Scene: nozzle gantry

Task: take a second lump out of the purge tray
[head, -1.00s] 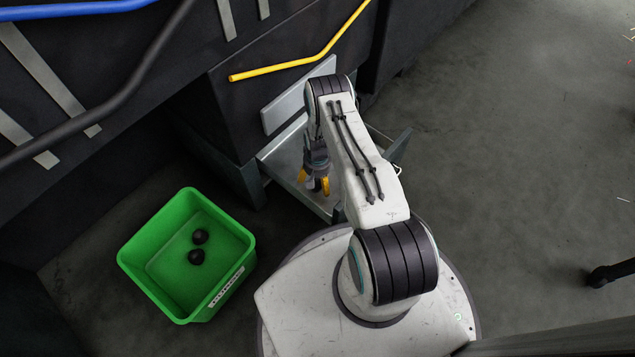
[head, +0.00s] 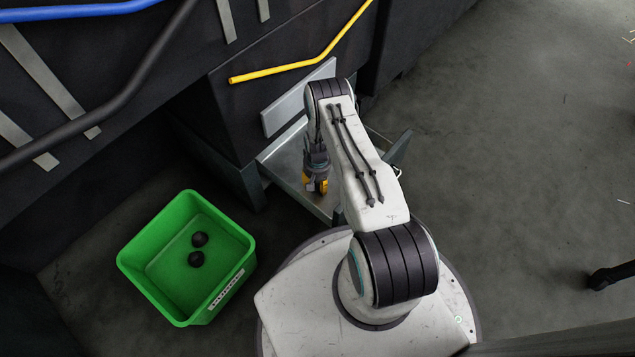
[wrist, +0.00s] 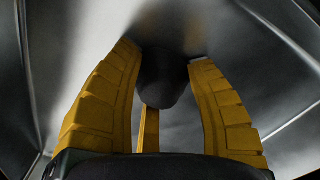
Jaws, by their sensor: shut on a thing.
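The purge tray (head: 284,162) is a shiny metal tray low under the dark machine, partly hidden behind my arm. My gripper (head: 316,186) points down over it with its yellow fingers close together. In the wrist view, the yellow fingers (wrist: 163,58) are shut on a black rounded lump (wrist: 163,82), one on each side. Bare metal shows around them. The head view does not show this lump. I cannot tell whether it still touches the tray.
A yellow bent bar (head: 290,70) runs above the tray. A dark leg (head: 247,186) stands at the tray's left.

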